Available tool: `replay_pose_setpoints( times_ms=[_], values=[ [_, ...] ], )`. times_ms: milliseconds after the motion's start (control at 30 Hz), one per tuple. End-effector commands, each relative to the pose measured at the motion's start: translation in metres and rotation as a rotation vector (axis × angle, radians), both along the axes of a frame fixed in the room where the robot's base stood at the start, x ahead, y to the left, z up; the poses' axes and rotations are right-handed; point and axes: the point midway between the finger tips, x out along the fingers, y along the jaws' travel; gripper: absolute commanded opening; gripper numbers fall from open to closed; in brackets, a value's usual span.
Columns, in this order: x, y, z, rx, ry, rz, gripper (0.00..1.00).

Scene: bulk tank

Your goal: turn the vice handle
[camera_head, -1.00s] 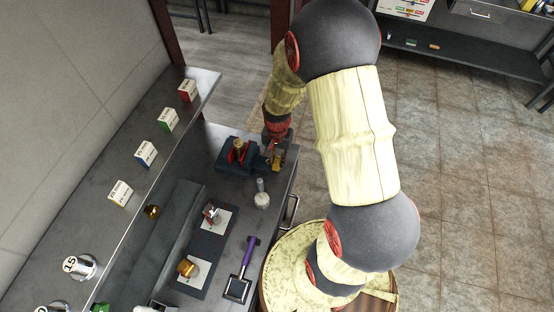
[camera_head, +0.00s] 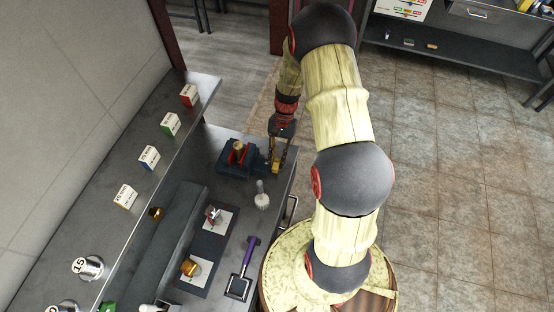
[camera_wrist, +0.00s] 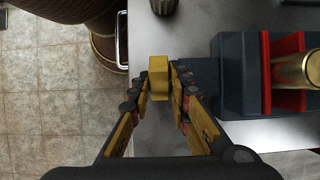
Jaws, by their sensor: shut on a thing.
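The vice (camera_head: 238,157) is dark blue with red jaws and stands on the far end of the grey bench; it also shows in the wrist view (camera_wrist: 240,80). A brass cylinder (camera_wrist: 297,69) sits between its red jaws. The yellow vice handle (camera_wrist: 158,77) is at the vice's end, toward the bench edge. My gripper (camera_wrist: 160,92) is shut on the handle, with one finger on each side of it. In the head view my gripper (camera_head: 277,160) is over the handle and partly hides it.
A white-bristled brush (camera_head: 262,196) stands near the vice, and a purple-handled tool (camera_head: 245,266) lies nearer. A dark mat (camera_head: 205,262) holds small parts on white cards. Several small boxes stand on the raised shelf (camera_head: 105,235). The tiled floor on the right is clear.

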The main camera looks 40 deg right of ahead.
Motion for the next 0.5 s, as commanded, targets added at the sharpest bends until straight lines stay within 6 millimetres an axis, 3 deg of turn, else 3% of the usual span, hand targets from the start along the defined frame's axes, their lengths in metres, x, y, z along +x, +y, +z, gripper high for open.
replay_pose_setpoints(
  times_ms=[167, 200, 500],
  values=[
    [-0.0001, 0.0, -0.0004, -0.001, -0.001, 0.0, 0.0],
    [-0.0001, 0.0, -0.0004, -0.001, -0.001, 0.0, 0.21],
    [0.0, 0.0, -0.0001, -0.002, -0.001, 0.0, 0.37]
  ],
)
